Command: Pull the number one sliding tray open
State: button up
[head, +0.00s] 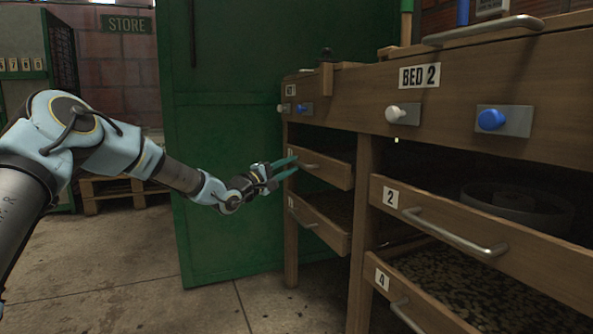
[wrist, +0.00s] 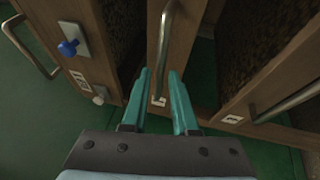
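In the head view the upper left tray (head: 327,170) has a wooden front with a metal handle (head: 308,165). A label at its left end is mostly hidden by my gripper, so its number cannot be read. My gripper (head: 294,165) has its two teal fingers apart at the left end of this front, close to the handle. In the wrist view the fingertips (wrist: 158,72) are spread, with the bar handle (wrist: 163,50) lined up between them. I cannot tell whether a finger touches it. The tray front stands out slightly from the bench.
Below is another left tray (head: 320,222). To the right are tray 2 (head: 450,235) and tray 4 (head: 405,305), both standing out with handles. Knobs (head: 492,119) line the bench front under BED 2. A green door (head: 225,140) stands behind my arm.

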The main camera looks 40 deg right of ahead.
aim_at(296, 162)
jog(key=shift+w+d+r+b, duration=0.1)
jog(key=shift+d+r+b, duration=0.1)
jog(key=shift+d, duration=0.6)
jog(key=shift+d+r+b, duration=0.1)
jog(key=shift+d+b, duration=0.05)
jog(key=shift+d, duration=0.65)
grip_shut()
